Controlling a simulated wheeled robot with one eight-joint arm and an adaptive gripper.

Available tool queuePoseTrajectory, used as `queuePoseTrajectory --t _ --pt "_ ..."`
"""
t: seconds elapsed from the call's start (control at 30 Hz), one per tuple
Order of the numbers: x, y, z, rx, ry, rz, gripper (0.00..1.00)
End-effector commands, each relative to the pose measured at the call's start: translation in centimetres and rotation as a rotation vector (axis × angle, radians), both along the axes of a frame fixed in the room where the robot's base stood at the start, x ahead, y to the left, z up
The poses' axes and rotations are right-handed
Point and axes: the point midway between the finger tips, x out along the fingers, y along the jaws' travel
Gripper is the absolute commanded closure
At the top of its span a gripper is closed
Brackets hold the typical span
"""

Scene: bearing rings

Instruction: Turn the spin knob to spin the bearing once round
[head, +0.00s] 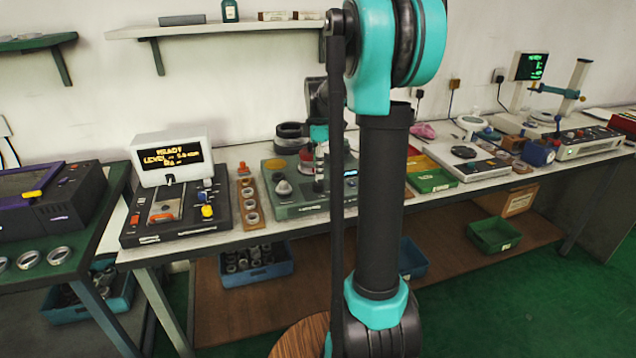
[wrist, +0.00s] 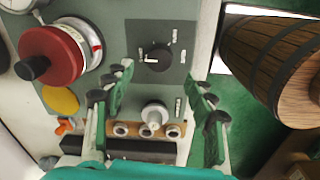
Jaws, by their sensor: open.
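The grey-green bearing machine (head: 300,211) stands on the bench, partly behind my arm in the head view. In the wrist view its panel (wrist: 135,30) carries a black pointer knob (wrist: 158,57) with small labels around it. A pale grey round knob (wrist: 154,112) sits lower on the panel. I cannot tell from labels which is the spin knob. A red drum with a black handle (wrist: 50,56) is at the left. My gripper (wrist: 158,76) is open and empty above the panel, with the black knob just beyond its fingertips and the grey knob between its fingers.
A yellow disc (wrist: 60,100) lies left of the fingers. A wooden rack of rings (head: 248,205) stands beside the machine, near a display unit (head: 172,158). A wooden barrel (wrist: 275,60) is close on the right in the wrist view.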

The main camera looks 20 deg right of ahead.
Motion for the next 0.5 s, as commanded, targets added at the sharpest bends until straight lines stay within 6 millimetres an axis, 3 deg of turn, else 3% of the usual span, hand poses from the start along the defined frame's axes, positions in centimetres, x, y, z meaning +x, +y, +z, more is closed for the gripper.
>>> queuePoseTrajectory --t 0.2,0.5 --pt "0.1 0.0 -4.0 0.0 0.0 0.0 0.44" --pt "0.3 0.0 -6.4 0.0 0.0 0.0 0.44"
